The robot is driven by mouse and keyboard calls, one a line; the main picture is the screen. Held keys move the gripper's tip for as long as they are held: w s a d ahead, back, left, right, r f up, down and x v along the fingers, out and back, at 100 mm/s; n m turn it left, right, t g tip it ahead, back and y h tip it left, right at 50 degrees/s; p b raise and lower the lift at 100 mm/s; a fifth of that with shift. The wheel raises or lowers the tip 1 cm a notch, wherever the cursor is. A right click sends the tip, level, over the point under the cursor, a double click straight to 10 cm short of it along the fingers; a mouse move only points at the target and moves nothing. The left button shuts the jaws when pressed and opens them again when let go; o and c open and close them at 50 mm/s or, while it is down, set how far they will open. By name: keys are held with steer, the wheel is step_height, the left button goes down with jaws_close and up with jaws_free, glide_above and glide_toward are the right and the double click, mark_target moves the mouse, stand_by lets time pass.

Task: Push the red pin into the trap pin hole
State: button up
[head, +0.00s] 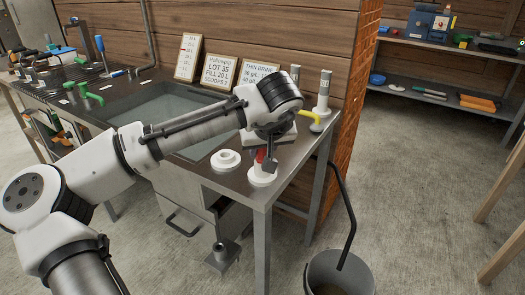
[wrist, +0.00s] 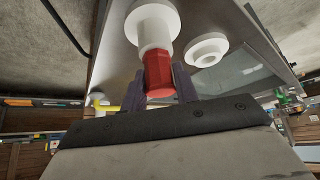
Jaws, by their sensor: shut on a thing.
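The red pin (wrist: 158,74) is between the two dark fingers of my gripper (wrist: 161,86) in the wrist view. My gripper is shut on it. The pin's far end meets a white flanged post (wrist: 152,24), lined up with it; how deep the pin sits inside is hidden. In the head view a bit of the red pin (head: 260,156) shows above the white flanged post (head: 262,177) at the counter's front corner, partly behind my gripper (head: 269,165). I take this post to hold the trap pin hole, but the hole itself is not visible.
A second white flanged ring (head: 226,159) lies left of the post. A sink basin (head: 170,118) is behind it. A yellow-handled part (head: 313,118) and grey-white cylinders (head: 324,92) stand at the back right. A bin (head: 340,275) stands on the floor.

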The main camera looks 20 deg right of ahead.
step_height(320, 180, up, 20)
steer(key=p, duration=0.1)
steer(key=shift+f, duration=0.15)
stand_by(0.5)
